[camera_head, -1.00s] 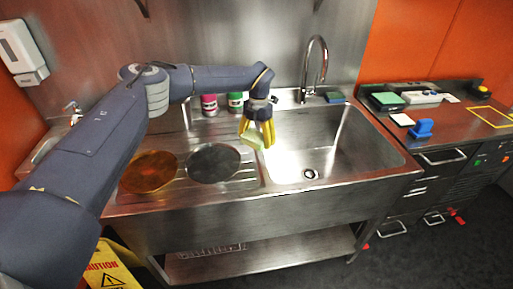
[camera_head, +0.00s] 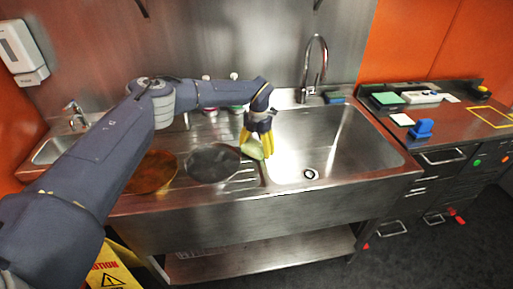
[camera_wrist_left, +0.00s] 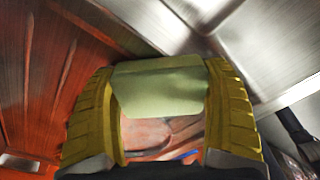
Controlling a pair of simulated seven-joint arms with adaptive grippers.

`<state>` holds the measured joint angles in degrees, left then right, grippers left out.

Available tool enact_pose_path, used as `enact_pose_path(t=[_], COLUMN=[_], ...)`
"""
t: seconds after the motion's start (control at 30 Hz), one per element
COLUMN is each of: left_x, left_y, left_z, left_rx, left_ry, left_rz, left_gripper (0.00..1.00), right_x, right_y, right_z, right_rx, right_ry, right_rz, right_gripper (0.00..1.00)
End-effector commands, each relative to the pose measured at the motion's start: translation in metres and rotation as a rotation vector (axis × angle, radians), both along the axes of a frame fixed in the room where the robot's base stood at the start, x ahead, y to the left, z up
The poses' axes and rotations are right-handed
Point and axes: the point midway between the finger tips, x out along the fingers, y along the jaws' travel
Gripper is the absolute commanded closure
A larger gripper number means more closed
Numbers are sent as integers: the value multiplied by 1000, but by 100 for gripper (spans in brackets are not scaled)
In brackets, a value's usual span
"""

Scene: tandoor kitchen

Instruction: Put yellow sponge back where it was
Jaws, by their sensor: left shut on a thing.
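The yellow sponge (camera_head: 253,151), pale yellow-green here, is held in my left gripper (camera_head: 258,147). They are above the metal divider between the sink basin (camera_head: 310,150) and the drainboard, beside the dark pan. In the left wrist view the sponge (camera_wrist_left: 160,88) spans the gap between the two yellow ribbed fingers of my left gripper (camera_wrist_left: 162,75), which are shut on it. I cannot tell whether the sponge touches the metal. My right gripper is in neither view.
A dark pan (camera_head: 212,164) and a brown pan (camera_head: 152,172) lie on the drainboard. A faucet (camera_head: 316,70) and a blue sponge (camera_head: 335,97) are at the back of the sink. The right counter holds a green sponge (camera_head: 387,99) and a blue object (camera_head: 422,128). The basin is empty.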

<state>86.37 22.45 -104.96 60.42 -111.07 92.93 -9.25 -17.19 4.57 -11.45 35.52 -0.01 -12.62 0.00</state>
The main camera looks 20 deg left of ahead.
Motion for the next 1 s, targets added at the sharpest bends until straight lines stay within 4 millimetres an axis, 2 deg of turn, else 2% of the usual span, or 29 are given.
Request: enact_pose_path(t=[0.1,0.13,0.27,0.53,0.67,1.0], left_x=[0,0,0,0,1,5], left_y=[0,0,0,0,0,-1], left_z=[-3,-4,-3,-2,7,64], left_rx=[0,0,0,0,0,1], left_ry=[1,1,0,0,-3,-4], left_rz=[0,0,0,0,-1,0], left_gripper=[42,16,1,0,0,0], right_x=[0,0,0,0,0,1], right_y=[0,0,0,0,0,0], right_z=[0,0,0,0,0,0], right_rx=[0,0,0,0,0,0], right_ry=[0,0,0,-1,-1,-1], right_rz=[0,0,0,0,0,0], right_gripper=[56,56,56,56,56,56])
